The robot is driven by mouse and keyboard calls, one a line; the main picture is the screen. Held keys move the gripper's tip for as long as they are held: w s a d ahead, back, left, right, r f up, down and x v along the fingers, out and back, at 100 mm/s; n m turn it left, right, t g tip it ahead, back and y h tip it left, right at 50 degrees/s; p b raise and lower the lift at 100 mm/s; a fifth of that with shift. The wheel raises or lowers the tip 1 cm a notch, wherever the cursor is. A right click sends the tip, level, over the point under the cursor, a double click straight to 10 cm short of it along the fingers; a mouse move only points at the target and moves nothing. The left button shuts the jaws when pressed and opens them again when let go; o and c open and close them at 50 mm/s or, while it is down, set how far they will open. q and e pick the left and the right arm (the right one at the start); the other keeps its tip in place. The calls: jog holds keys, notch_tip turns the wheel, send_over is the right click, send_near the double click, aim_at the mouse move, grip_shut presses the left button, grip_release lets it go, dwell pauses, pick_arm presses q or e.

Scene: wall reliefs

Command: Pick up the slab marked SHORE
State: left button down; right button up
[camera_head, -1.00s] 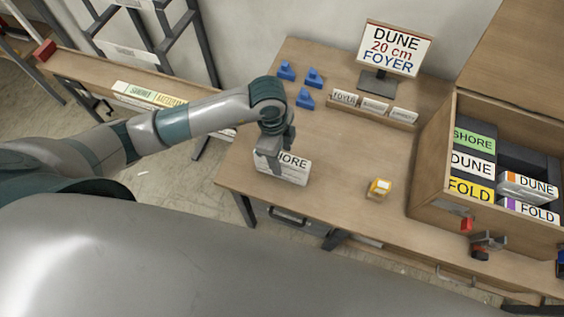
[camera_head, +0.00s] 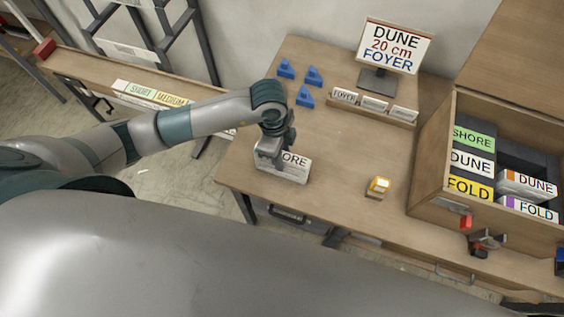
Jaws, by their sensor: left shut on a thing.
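The white slab (camera_head: 295,168) stands upright near the left front part of the table; its label reads "ORE", with the first letters hidden behind my gripper. My left gripper (camera_head: 272,160) reaches down from above and is shut on the slab near its left part. The slab's lower edge appears at the table top; I cannot tell whether it touches. My right gripper does not show clearly in this view.
A crate (camera_head: 430,165) on the right holds slabs marked SHORE, DUNE and FOLD. A sign (camera_head: 395,47) reads DUNE 20 cm FOYER.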

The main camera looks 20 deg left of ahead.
pick_arm(q)
jog(key=shift+r, duration=0.1)
jog(key=shift+r+b, duration=0.3)
jog(key=shift+r, duration=0.1)
jog(key=r, duration=0.1)
jog(key=r+b, duration=0.1)
jog(key=r, duration=0.1)
jog(key=shift+w+d+r, duration=0.1)
jog(key=shift+w+d, duration=0.05)
jog(key=shift+d, duration=0.15)
jog(key=w+d+r+b, duration=0.3)
jog(key=d+r, duration=0.4)
jog(key=d, duration=0.3)
jog(key=shift+w, duration=0.6)
jog(key=shift+f, duration=0.1)
